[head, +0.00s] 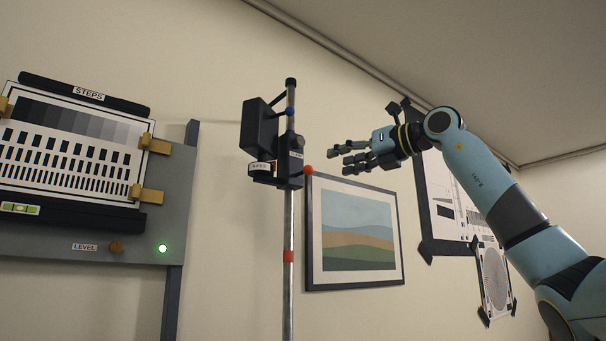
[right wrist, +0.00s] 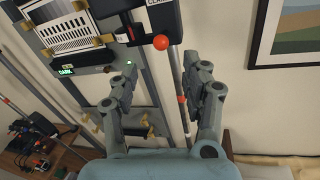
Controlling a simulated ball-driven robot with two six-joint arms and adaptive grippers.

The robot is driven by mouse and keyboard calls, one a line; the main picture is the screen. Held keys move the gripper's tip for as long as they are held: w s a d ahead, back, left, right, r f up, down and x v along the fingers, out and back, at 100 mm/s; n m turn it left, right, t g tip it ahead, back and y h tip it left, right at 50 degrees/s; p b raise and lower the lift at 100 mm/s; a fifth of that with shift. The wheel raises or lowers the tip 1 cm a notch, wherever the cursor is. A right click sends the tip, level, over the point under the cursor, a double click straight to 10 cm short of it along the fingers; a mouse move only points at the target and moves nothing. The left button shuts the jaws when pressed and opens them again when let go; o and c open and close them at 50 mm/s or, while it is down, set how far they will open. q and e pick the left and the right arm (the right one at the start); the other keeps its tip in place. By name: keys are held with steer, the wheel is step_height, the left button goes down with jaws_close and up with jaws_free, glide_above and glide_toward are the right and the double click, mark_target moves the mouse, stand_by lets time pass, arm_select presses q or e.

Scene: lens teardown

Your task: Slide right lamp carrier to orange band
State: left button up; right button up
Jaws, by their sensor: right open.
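The lamp carrier (head: 262,130) is a black box on a slim upright pole (head: 289,215), with a dark clamp block and a red ball (head: 309,170) at its lower right. The orange band (head: 289,256), reddish in colour, sits on the pole below the carrier, with bare pole between them. My right gripper (head: 340,158) is open and empty, to the right of the carrier and apart from it. In the right wrist view the carrier (right wrist: 152,16), red ball (right wrist: 161,42) and orange band (right wrist: 181,99) lie beyond the open fingers (right wrist: 160,65). My left gripper is out of view.
A grey board with a STEPS chart (head: 70,145) and a lit green lamp (head: 162,248) stands at left. A framed landscape picture (head: 355,236) hangs behind the pole, with charts (head: 447,205) further right. In the right wrist view, a table with small gear (right wrist: 32,135) is lower left.

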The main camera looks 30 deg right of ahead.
mark_target(312, 170)
steer(key=p+x, duration=0.3)
steer(key=x, duration=0.6)
steer(key=shift+w+f+p, duration=0.1)
steer(key=shift+w+p, duration=0.2)
steer(key=shift+w+a+f, duration=0.15)
steer(key=shift+w, duration=0.45)
jaws_close()
